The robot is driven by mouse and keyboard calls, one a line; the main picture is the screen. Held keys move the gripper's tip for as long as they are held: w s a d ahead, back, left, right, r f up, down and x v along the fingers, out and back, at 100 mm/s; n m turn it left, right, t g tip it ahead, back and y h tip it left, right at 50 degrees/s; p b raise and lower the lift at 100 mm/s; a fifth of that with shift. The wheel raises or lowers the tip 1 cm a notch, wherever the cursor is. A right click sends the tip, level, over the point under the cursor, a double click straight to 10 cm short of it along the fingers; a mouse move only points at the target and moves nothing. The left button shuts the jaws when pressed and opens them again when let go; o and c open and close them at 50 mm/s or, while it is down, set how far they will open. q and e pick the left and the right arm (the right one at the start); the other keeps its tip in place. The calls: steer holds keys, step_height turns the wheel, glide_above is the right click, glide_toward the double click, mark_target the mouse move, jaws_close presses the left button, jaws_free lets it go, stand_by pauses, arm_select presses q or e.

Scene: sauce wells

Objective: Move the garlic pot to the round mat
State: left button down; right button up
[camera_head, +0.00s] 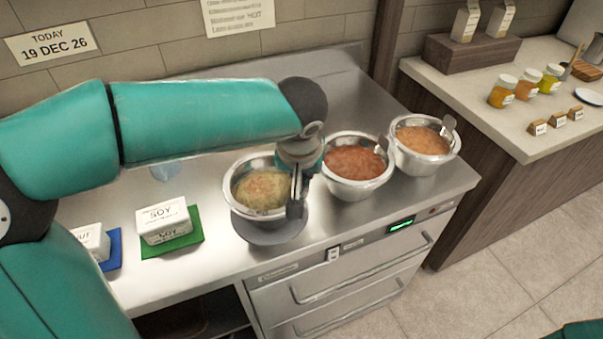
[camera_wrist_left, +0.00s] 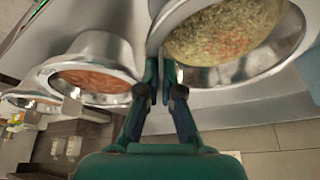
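A steel pot (camera_head: 246,205) with yellow-green, herb-flecked contents sits near the counter's front; no label on it is readable, so I cannot confirm it as the garlic pot. It fills the upper right of the left wrist view (camera_wrist_left: 235,75). My left gripper (camera_head: 296,205) is at its right rim, with fingers close together and shut on the rim in the left wrist view (camera_wrist_left: 160,82). A round grey mat (camera_head: 272,236) shows under and in front of the pot, partly hidden by it. I cannot tell whether the pot touches the mat. My right gripper is out of view.
Pots of red sauce (camera_head: 349,192) and orange sauce (camera_head: 418,166) stand close on the right. A soy box (camera_head: 163,222) sits on a green mat (camera_head: 190,240) at left, beside another white box (camera_head: 92,241) on blue. The counter's front edge is near.

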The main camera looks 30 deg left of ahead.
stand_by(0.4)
arm_select(q)
steer(key=c, duration=0.6)
jaws_free()
steer(key=shift+f, duration=0.15)
steer(key=shift+r, duration=0.2)
step_height(320, 180, up, 11)
steer(key=p, duration=0.8)
steer(key=shift+f, duration=0.15)
stand_by(0.5)
